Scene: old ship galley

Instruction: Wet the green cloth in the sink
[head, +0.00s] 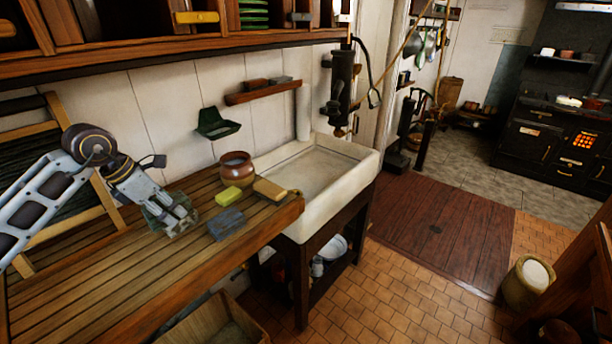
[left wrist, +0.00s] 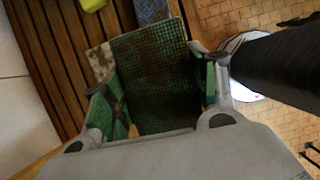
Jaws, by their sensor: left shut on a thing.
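My left gripper (head: 172,213) is low over the wooden drainboard (head: 110,262), left of the sink. In the left wrist view its fingers (left wrist: 160,98) are shut on the green cloth (left wrist: 150,62), a dark green, checked piece between the green finger pads. A pale patch shows at the cloth's left edge. My right gripper is not in view.
A blue-grey folded cloth (head: 227,223), a yellow sponge (head: 235,197), a wooden block-like item (head: 270,190) and a brown pot (head: 236,166) stand between gripper and sink. A green wall holder (head: 217,123) and a wooden shelf (head: 262,92) hang above. Space above the basin is open.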

